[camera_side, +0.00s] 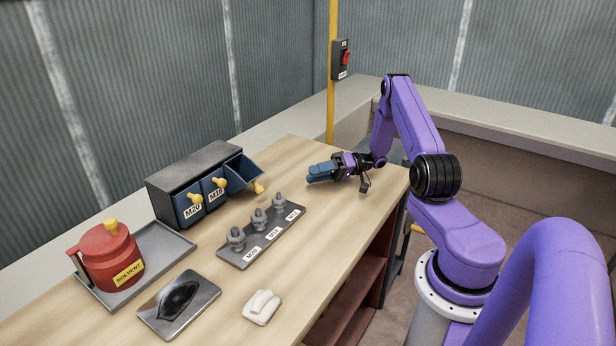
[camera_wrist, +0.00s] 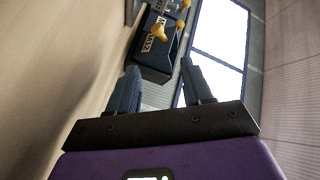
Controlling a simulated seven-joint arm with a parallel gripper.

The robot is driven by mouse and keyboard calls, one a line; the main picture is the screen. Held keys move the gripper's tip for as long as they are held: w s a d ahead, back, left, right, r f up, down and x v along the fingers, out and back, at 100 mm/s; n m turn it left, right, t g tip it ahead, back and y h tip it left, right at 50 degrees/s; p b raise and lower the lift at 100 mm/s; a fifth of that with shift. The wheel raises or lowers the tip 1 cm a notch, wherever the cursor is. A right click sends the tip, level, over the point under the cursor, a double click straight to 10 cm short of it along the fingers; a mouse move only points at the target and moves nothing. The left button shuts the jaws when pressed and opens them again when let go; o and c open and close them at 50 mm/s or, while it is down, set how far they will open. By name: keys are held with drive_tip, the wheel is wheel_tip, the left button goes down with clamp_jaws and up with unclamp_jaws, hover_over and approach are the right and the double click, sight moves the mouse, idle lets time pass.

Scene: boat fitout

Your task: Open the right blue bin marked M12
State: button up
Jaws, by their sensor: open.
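The dark bin cabinet (camera_side: 192,172) stands at the back of the bench with blue bins. The M20 bin (camera_side: 190,212) and M16 bin (camera_side: 213,196) sit upright in it. The right bin (camera_side: 242,172) is tilted out at the top, its inside showing; its yellow knob (camera_side: 258,187) points forward and down. Its label is hard to read in the side view; in the wrist view, an upside-down label on the near bin (camera_wrist: 152,62) looks like M12. My gripper (camera_side: 312,174) is open and empty, to the right of the right bin and apart from it.
A grey rack (camera_side: 233,260) with three grey fittings lies in front of the bins. A red solvent can (camera_side: 106,258) stands on a tray (camera_side: 178,243) at left. A dark plate (camera_side: 160,316) and a white object (camera_side: 262,307) lie nearer. A switch box (camera_side: 340,60) hangs on the yellow post.

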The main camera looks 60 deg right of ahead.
drive_tip(key=m, duration=0.2)
drive_tip(key=w+m, duration=0.1)
drive_tip(key=shift+a+r+m, duration=0.3)
drive_tip(key=shift+a+r, duration=0.05)
drive_tip(key=shift+r, duration=0.05)
drive_tip(key=m, duration=0.3)
drive_tip(key=shift+w+a+r+g, duration=0.3)
drive_tip(key=shift+w+g, duration=0.05)
drive_tip(key=shift+g, duration=0.05)
drive_tip(key=m, duration=0.3)
drive_tip(key=shift+w+a+r+m+y, duration=0.3)
drive_tip(key=shift+w+r+m+y, duration=0.05)
drive_tip(key=shift+r+m+y, duration=0.05)
drive_tip(key=m, duration=0.3)
drive_tip(key=shift+w+a+r+m, duration=0.3)
drive_tip(key=shift+w+r, duration=0.05)
drive_tip(key=w+a+r+m+g+y, duration=0.1)
drive_tip(key=w+a+r+m+g, duration=0.15)
drive_tip(key=m, duration=1.25)
drive_tip(key=shift+t, duration=0.35)
drive_tip(key=f, duration=0.7)
drive_tip(key=shift+w+a, duration=0.15)
drive_tip(key=shift+a, duration=0.2)
drive_tip(key=x, duration=0.6)
drive_tip(key=shift+w+a, duration=0.35)
drive_tip(key=shift+a, duration=0.3)
